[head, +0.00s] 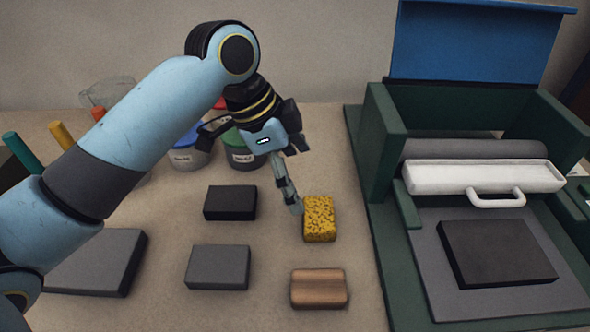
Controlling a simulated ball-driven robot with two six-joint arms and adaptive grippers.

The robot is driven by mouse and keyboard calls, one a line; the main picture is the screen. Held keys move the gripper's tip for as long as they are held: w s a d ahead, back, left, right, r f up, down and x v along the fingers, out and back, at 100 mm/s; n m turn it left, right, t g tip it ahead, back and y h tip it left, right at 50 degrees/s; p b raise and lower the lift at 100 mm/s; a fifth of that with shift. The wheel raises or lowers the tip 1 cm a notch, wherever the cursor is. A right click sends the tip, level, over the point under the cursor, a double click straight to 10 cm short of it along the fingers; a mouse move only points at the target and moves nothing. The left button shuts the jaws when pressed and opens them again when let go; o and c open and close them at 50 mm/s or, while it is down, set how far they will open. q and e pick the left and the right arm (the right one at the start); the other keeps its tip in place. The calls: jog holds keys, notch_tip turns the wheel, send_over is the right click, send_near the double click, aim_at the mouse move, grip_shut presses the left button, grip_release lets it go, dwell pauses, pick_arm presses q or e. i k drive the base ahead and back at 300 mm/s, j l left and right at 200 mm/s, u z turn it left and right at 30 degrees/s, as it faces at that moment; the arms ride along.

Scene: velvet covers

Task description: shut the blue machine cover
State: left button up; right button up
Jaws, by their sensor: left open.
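The machine (397,140) is a dark green frame on the right. Its blue cover (473,43) stands raised and nearly upright at the back. My left gripper (292,190) is open and empty, pointing down over the table left of the machine. Its visible finger ends close to a yellow speckled sponge (320,218); I cannot tell whether they touch. The gripper is well apart from the cover. My right gripper is not in view.
A white bar with a handle (485,177) lies across the machine, before a grey roller (470,149). A dark slab (497,252) rests on its grey bed. Dark blocks (230,202), a wooden block (319,288) and paint pots (188,156) stand on the table.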

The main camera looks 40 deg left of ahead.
aim_at(499, 42)
jog(key=k+l, duration=0.8)
jog(key=k, duration=0.05)
